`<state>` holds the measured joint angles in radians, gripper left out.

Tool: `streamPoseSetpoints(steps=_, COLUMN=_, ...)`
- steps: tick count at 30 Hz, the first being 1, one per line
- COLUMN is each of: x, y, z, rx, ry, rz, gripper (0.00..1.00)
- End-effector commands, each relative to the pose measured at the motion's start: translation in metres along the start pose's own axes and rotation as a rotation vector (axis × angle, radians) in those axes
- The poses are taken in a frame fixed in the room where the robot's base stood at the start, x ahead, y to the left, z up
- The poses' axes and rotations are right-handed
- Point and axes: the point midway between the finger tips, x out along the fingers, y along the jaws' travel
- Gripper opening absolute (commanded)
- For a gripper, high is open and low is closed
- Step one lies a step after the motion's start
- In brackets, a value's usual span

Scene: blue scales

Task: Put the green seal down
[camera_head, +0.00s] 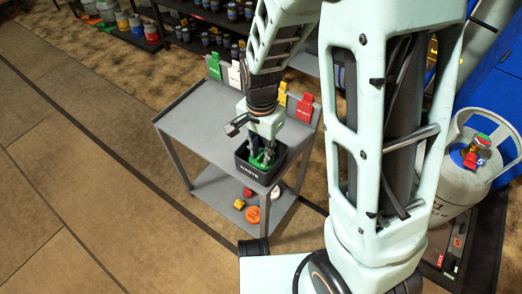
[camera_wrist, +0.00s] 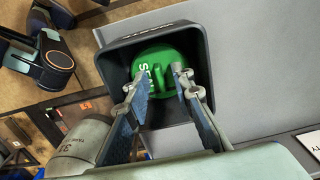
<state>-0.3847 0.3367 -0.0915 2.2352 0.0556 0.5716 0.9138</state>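The green seal (camera_wrist: 157,70), a rounded green piece with white lettering and an upright tab, is inside the black waste bin (camera_wrist: 199,28). In the head view, the green seal (camera_head: 259,160) shows between my fingers within the bin marked WASTE (camera_head: 253,170). My gripper (camera_wrist: 164,84) reaches down into the bin from above. Its fingers are spread, one on each side of the tab, with a gap visible at the left finger. The right finger is close to the tab; contact cannot be told. The fingers partly hide the seal's lower part and the bin floor.
The bin stands at the front corner of a grey cart (camera_head: 199,118). Green (camera_head: 214,69), white (camera_head: 235,75) and red (camera_head: 304,108) tags line its back edge. Its lower shelf holds an orange piece (camera_head: 252,214). A gas cylinder (camera_head: 462,183) stands at right. Floor at left is clear.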

Motion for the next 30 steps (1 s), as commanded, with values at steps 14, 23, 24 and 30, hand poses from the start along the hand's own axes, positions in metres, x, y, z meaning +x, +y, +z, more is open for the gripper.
streamPoseSetpoints(steps=14, x=-0.092, y=-0.001, z=-0.001, rx=-0.001, ry=0.002, rz=-0.003, gripper=0.22)
streamPoseSetpoints(steps=23, x=-0.122, y=0.000, z=0.000, rx=0.001, ry=0.000, rz=-0.001, gripper=0.22)
streamPoseSetpoints(steps=24, x=-0.122, y=0.000, z=0.000, rx=0.001, ry=0.000, rz=0.000, gripper=0.22)
streamPoseSetpoints(steps=30, x=-0.122, y=0.000, z=0.000, rx=0.000, ry=0.000, rz=0.000, gripper=0.22)
